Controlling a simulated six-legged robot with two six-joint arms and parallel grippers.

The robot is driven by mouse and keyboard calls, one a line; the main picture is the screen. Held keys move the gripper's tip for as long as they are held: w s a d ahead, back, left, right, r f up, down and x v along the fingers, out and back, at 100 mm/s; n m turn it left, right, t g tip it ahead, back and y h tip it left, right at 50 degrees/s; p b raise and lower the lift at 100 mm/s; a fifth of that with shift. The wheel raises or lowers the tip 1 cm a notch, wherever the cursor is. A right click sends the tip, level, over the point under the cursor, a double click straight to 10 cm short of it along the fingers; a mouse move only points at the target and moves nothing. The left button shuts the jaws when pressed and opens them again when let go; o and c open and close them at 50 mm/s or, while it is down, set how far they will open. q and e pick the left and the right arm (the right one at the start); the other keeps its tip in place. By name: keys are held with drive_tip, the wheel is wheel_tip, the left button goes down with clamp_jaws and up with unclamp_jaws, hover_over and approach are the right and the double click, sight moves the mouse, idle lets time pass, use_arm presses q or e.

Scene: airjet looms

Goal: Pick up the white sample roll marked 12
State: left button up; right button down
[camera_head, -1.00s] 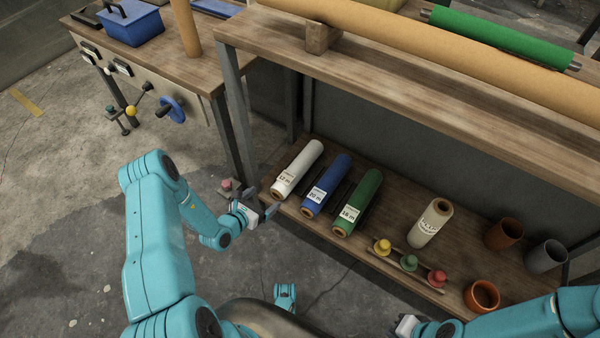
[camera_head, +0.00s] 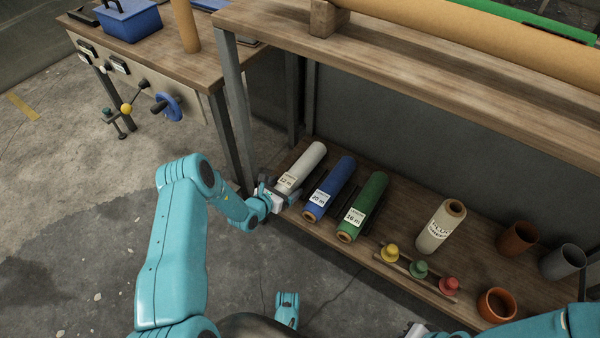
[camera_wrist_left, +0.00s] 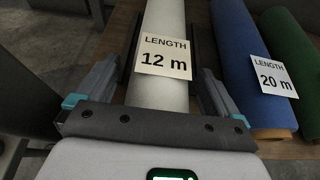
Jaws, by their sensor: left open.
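The white sample roll (camera_head: 308,160) lies on the lower shelf, leftmost of a row of three rolls. In the left wrist view its label (camera_wrist_left: 165,55) reads "LENGTH 12 m". My left gripper (camera_head: 281,191) is at the near end of this roll. In the left wrist view the open left gripper (camera_wrist_left: 157,88) has one finger on each side of the white roll, with gaps visible. The roll's near end is hidden behind the gripper body. My right gripper (camera_head: 416,330) barely shows at the bottom edge.
Close to the right lie the blue 20 m roll (camera_head: 332,185) and the green roll (camera_head: 366,205). A cream roll (camera_head: 440,225), coloured knobs (camera_head: 420,269) and cups (camera_head: 517,238) stand farther right. A table leg (camera_head: 237,110) and the upper shelf (camera_head: 390,75) are nearby.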

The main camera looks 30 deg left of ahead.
use_arm(q)
drive_tip(key=shift+r, duration=0.1)
drive_tip(key=c, duration=1.5)
